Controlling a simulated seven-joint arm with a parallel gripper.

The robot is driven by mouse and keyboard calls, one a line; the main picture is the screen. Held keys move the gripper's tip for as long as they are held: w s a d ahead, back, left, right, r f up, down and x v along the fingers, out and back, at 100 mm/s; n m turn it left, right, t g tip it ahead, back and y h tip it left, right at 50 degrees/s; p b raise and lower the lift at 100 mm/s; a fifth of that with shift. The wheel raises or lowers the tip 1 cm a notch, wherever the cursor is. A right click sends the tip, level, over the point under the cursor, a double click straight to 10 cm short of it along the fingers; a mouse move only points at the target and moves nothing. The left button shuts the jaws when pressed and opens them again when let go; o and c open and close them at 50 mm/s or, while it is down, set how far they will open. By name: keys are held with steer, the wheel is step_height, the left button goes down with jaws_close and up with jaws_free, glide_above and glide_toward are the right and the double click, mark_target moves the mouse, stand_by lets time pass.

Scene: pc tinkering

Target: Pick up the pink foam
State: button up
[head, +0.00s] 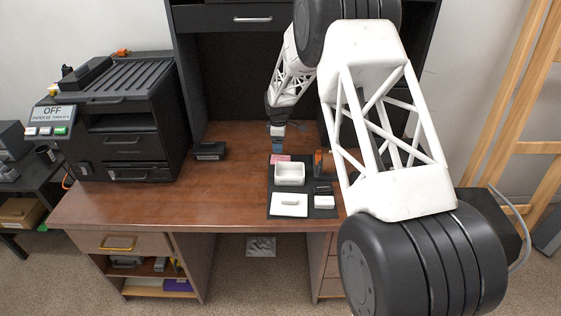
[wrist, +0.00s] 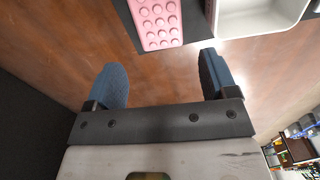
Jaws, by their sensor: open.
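The pink foam (wrist: 155,22) is a flat pink piece with rows of round bumps, at the top of the wrist view. It lies on a dark mat (wrist: 122,10). In the head view the pink foam (head: 281,158) is a small patch at the mat's back left, behind a white container. My gripper (wrist: 163,80) is open and empty, with its two blue fingers apart. In the head view my gripper (head: 278,148) is close to the foam, just behind it. Bare wood shows between the fingertips, and the foam lies beyond them, not between them.
A white open container (head: 289,174) stands beside the foam, with a white lid (head: 289,205) in front. An orange and black item (head: 318,162) and small pieces share the mat. A black printer (head: 120,120) stands at left. The desk's middle left (head: 200,185) is clear.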

mark_target(279, 159)
steer(key=shift+f, duration=1.25)
steer(key=shift+f, duration=0.1)
steer(key=shift+d+f, duration=0.15)
steer(key=shift+f, duration=2.4)
steer(key=shift+c, duration=0.3)
steer(key=c, duration=0.6)
steer(key=shift+r, duration=0.1)
